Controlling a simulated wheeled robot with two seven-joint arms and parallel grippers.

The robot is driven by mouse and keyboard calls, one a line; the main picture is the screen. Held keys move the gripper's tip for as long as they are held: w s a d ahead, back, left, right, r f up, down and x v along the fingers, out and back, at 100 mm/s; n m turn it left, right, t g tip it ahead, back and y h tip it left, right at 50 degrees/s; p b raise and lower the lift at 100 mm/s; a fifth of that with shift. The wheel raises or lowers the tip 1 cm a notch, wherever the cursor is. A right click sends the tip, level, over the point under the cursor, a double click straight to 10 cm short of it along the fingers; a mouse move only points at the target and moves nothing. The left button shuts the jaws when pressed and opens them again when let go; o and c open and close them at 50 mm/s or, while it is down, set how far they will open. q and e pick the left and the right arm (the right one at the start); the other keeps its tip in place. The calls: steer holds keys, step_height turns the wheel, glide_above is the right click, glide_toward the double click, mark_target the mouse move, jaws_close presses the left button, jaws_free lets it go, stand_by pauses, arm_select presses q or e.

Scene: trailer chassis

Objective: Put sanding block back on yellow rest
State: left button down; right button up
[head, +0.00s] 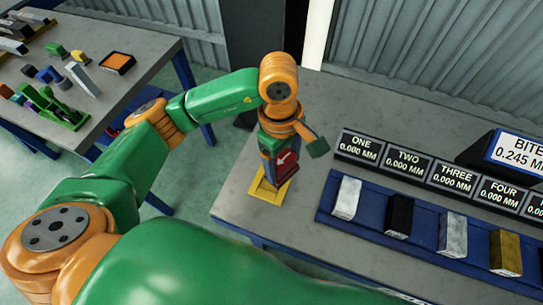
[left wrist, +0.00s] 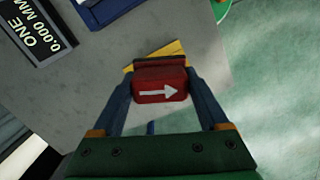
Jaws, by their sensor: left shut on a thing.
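The sanding block (head: 285,164) is dark red with a white arrow on its face. My left gripper (head: 273,157) is shut on it, with one finger on each side, as the left wrist view (left wrist: 160,88) shows. The yellow rest (head: 269,191) lies on the grey table near its left corner, directly below the block. In the left wrist view a yellow strip of the rest (left wrist: 155,55) shows behind the block. I cannot tell whether the block touches the rest or hangs just above it. My right gripper is not in view.
A blue tray (head: 325,206) with several coloured blocks stands to the right, with black labels (head: 361,149) behind it and a "BITE" display (head: 518,152). Another table (head: 139,46) with tools is at the far left. Bare tabletop (head: 237,203) surrounds the rest.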

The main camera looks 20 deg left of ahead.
arm_select(q)
steer(key=a+f, duration=0.1)
steer(key=w+a+f, duration=0.1)
steer(key=a+f+p, duration=0.1)
steer(key=shift+w+f, duration=0.35)
steer(key=shift+f, duration=0.05)
steer(key=shift+d+f+p, duration=0.25)
steer(key=shift+f+p, duration=0.3)
steer(key=shift+f, duration=0.7)
steer(key=shift+a+f, duration=0.1)
steer(key=shift+f, duration=0.15)
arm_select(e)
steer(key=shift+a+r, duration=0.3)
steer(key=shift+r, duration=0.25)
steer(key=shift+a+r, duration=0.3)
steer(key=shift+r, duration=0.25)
